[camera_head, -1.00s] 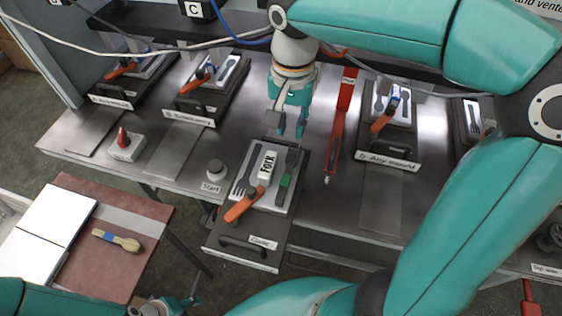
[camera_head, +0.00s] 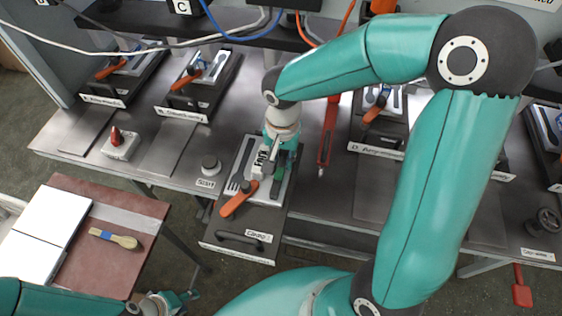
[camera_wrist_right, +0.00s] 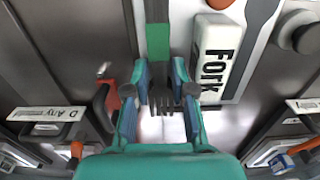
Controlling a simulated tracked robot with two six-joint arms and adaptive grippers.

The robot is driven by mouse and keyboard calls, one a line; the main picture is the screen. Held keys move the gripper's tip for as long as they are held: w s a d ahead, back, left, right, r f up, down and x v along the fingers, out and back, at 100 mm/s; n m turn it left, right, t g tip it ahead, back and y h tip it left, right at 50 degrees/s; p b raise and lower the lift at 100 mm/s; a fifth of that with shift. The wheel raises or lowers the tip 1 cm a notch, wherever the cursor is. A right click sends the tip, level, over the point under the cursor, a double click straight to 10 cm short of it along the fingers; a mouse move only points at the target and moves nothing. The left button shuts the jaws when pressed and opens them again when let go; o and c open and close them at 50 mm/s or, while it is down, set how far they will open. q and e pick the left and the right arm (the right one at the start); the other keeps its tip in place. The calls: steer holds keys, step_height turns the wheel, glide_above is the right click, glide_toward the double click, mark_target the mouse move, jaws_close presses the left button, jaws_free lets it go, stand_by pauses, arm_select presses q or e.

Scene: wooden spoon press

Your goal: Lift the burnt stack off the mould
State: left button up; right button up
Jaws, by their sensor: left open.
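A pulled-out mould plate (camera_head: 263,193) lies at the front middle of the bench. On it are a dark fork shape (camera_head: 235,175), an orange handle (camera_head: 239,199), a white block marked Fork (camera_head: 259,162) and a dark strip with a green band (camera_head: 276,188). I cannot tell surely which piece is the burnt stack. My right gripper (camera_head: 279,158) is low over the plate's back right. In the right wrist view its open fingers (camera_wrist_right: 163,85) stand either side of dark fork tines (camera_wrist_right: 162,101), in line with the green band (camera_wrist_right: 158,40). My left gripper (camera_head: 168,302) is open at bottom left, away from the plate.
A side table (camera_head: 137,217) at left carries white slabs and a wooden brush (camera_head: 115,238). A red switch (camera_head: 119,143) and a Start knob (camera_head: 210,165) stand on the bench. A red lever (camera_head: 326,143) stands right of the plate. More moulds line the back.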

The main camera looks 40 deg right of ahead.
steer(key=shift+f, duration=0.45)
jaws_close()
steer(key=shift+r, duration=0.1)
